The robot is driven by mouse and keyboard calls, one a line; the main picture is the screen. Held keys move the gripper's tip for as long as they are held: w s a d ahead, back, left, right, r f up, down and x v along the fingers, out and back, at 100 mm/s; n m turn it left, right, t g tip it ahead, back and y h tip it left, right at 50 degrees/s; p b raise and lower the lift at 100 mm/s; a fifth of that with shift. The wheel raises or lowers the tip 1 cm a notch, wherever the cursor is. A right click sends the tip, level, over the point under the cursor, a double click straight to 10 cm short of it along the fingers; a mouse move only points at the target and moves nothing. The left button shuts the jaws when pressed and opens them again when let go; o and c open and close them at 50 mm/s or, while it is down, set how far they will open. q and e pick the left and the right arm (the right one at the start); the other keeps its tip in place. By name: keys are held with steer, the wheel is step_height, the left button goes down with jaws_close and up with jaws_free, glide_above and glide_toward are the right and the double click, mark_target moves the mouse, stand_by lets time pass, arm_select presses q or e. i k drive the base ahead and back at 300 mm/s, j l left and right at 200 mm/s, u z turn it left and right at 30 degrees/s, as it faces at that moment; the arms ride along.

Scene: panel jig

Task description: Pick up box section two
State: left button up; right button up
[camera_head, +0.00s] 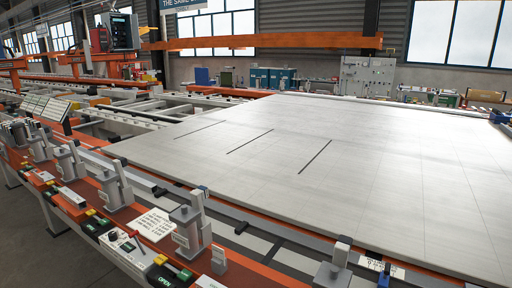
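Neither of my grippers is in view. No label that I can read marks box section two, so I cannot tell which piece it is. A large pale grey panel (400,165) lies flat across the jig. Three thin dark strips or slots show on the panel: a left one (202,129), a middle one (250,141) and a right one (316,157). I cannot tell whether they are raised. Long light grey bars (140,107) lie in the frame left of the panel.
An orange overhead beam (270,41) crosses behind. A grey cabinet (367,76) stands at the back. The panel's top looks largely clear.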

mark_target(78, 202)
steer(key=u, duration=1.35)
steer(key=i+j+u, duration=0.2)
steer(key=i+j, duration=0.15)
steer(key=i, duration=0.45)
steer(key=i+j+u, duration=0.2)
steer(key=i, duration=0.6)
steer(key=i+j+u, duration=0.2)
steer(key=i, duration=0.6)
steer(key=i+z, duration=0.3)
steer(key=i, duration=0.3)
steer(key=i+j+z, duration=0.3)
steer(key=i, duration=0.3)
steer(key=i+z, duration=0.15)
steer(key=z, duration=0.25)
steer(key=i+j+z, duration=0.15)
steer(key=z, duration=0.3)
steer(key=i+j+z, duration=0.15)
steer(key=z, duration=0.25)
steer(key=i+j+z, duration=0.15)
steer(key=z, duration=0.25)
steer(key=i+j+z, duration=0.1)
steer(key=j+z, duration=0.15)
steer(key=z, duration=0.15)
steer(key=i+j+z, duration=0.15)
steer(key=z, duration=0.35)
steer(key=i+j+z, duration=0.15)
steer(key=j+z, duration=0.3)
steer(key=l, duration=0.1)
